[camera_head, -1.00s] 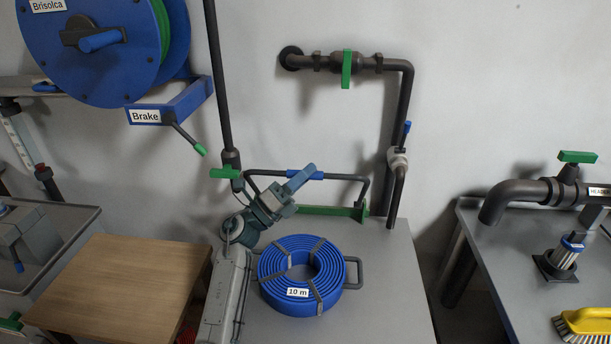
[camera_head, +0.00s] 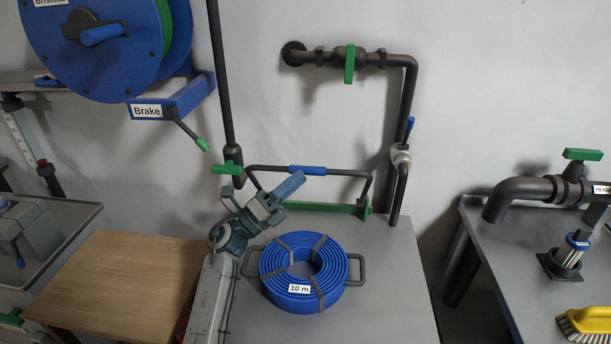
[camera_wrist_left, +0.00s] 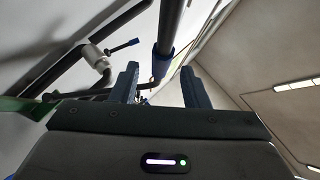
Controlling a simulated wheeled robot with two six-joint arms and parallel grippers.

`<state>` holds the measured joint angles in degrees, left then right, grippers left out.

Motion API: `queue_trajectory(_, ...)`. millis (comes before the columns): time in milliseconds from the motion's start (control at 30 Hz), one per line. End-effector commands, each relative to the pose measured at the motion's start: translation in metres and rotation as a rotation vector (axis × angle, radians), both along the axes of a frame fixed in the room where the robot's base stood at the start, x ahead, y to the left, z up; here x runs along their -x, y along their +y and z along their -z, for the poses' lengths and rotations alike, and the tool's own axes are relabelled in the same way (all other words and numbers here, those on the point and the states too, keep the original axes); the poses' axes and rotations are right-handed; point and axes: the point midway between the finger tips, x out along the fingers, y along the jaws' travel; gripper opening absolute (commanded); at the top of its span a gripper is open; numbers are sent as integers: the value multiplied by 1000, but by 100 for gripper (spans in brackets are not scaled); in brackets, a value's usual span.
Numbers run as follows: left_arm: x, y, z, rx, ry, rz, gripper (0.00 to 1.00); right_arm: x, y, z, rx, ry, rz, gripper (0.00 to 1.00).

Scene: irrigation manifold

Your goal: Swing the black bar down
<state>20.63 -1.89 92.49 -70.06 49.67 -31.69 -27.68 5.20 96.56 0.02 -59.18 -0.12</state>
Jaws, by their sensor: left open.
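The black bar (camera_head: 342,173) is a U-shaped bar with a blue sleeve (camera_head: 307,170) in its middle. It stands raised above a green base strip (camera_head: 325,208) at the back of the grey table. My left gripper (camera_head: 295,181) is just in front of and below the sleeve in the head view, apart from it as far as I can tell. In the left wrist view my open left gripper (camera_wrist_left: 160,82) has a dark bar with a blue sleeve (camera_wrist_left: 163,62) showing between its fingers. Nothing is held. My right gripper is not in view.
A blue hose coil (camera_head: 335,262) labelled 10 m lies on the grey table (camera_head: 395,290) below my gripper. A green handle (camera_head: 227,168) on a vertical pipe is at the bar's left. A pipe with a blue lever (camera_head: 409,128) is at its right.

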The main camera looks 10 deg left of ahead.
Motion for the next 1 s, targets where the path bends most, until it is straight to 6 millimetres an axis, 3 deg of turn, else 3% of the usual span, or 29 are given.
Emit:
queue_trajectory(100, 13, 19, 18, -4, 1, -2, 41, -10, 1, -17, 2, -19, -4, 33)
queue_trajectory(300, 27, 40, 32, -3, 0, -1, 41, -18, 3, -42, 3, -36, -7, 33)
queue_trajectory(733, 33, 48, 35, 0, 0, 0, 41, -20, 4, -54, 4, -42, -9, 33)
queue_trajectory(933, 32, 56, 26, 35, 18, -17, 2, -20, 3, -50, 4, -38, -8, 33)
queue_trajectory(1000, 31, 65, 18, 79, 40, -36, 0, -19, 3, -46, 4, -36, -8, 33)
